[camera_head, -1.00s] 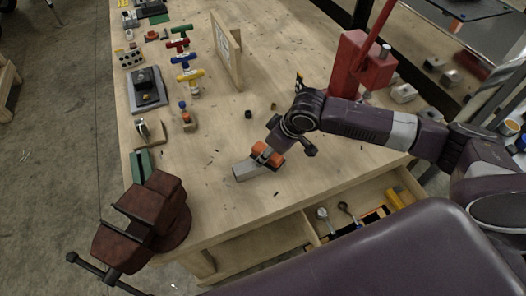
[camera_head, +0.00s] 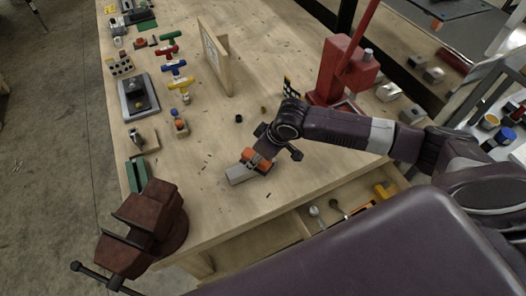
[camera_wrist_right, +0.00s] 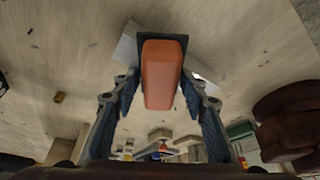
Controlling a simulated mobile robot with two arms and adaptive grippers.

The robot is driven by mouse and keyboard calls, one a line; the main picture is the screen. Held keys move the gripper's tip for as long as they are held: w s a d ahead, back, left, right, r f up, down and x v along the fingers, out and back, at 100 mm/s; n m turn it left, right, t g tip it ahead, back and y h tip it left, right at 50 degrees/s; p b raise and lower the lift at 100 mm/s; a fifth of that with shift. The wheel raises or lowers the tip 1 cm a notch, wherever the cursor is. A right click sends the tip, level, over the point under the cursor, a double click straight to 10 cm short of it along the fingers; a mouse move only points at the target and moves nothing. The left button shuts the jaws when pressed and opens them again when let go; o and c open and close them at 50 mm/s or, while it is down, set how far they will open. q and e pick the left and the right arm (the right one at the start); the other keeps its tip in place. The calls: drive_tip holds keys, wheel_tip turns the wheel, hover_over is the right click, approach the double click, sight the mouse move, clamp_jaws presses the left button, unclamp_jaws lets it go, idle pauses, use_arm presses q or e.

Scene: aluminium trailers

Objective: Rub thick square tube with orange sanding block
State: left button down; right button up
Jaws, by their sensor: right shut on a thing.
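The thick square tube (camera_head: 236,175) is a short grey piece lying on the wooden workbench near its front. It also shows in the right wrist view (camera_wrist_right: 126,46), partly hidden behind the block. The orange sanding block (camera_head: 254,160) has a dark face and sits at the tube, seemingly against it. It fills the middle of the right wrist view (camera_wrist_right: 161,75). My right gripper (camera_wrist_right: 160,92) is shut on the block, one finger on each side. In the head view the right gripper (camera_head: 262,154) hides part of the tube. My left gripper is not in view.
A brown vise (camera_head: 148,222) stands at the bench's front left corner. A red press (camera_head: 342,72) stands at the back right. Several coloured T-handles (camera_head: 173,67) and small tools line the left side. An open drawer (camera_head: 345,212) is below the front edge. Bench around the tube is mostly clear.

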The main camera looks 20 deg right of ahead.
sight(244, 157)
drive_tip(key=shift+s+a+r+p, duration=0.15)
drive_tip(key=shift+a+p, duration=0.6)
drive_tip(key=shift+a, duration=1.3)
drive_tip(key=shift+d, duration=0.1)
drive_tip(key=shift+r+p, duration=0.8)
drive_tip(key=shift+r, duration=2.15)
drive_tip(key=shift+r, duration=1.5)
